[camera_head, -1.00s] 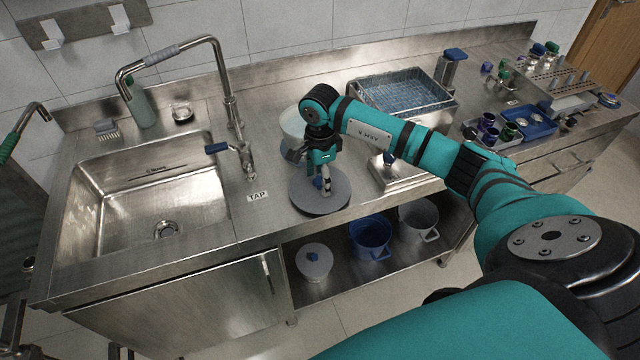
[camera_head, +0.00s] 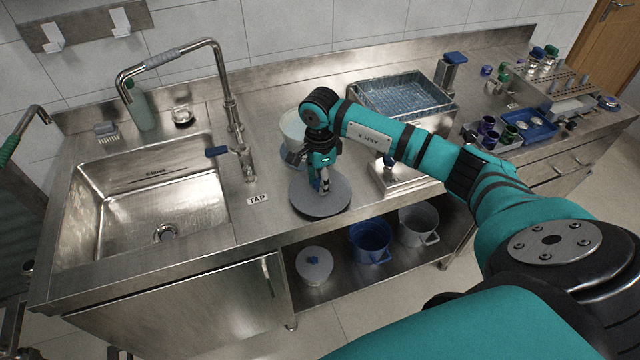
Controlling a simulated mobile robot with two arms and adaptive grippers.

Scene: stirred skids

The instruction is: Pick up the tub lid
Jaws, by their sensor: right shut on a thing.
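The tub lid, a round grey disc (camera_head: 337,201), is at the front of the steel counter, right of the TAP label. My right gripper (camera_head: 322,186) comes down over its middle and is shut on the knob, which the fingers mostly hide. The lid looks level; I cannot tell whether it touches the counter. A pale tub (camera_head: 290,127) stands just behind, partly hidden by my right arm. My left gripper is not in view.
A sink (camera_head: 150,205) with a tap lies to the left. A wire basket (camera_head: 405,95) and a blue tray (camera_head: 530,125) are to the right. Below, a shelf holds a white lidded container (camera_head: 314,268), a blue bucket (camera_head: 370,242) and a grey bucket (camera_head: 418,222).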

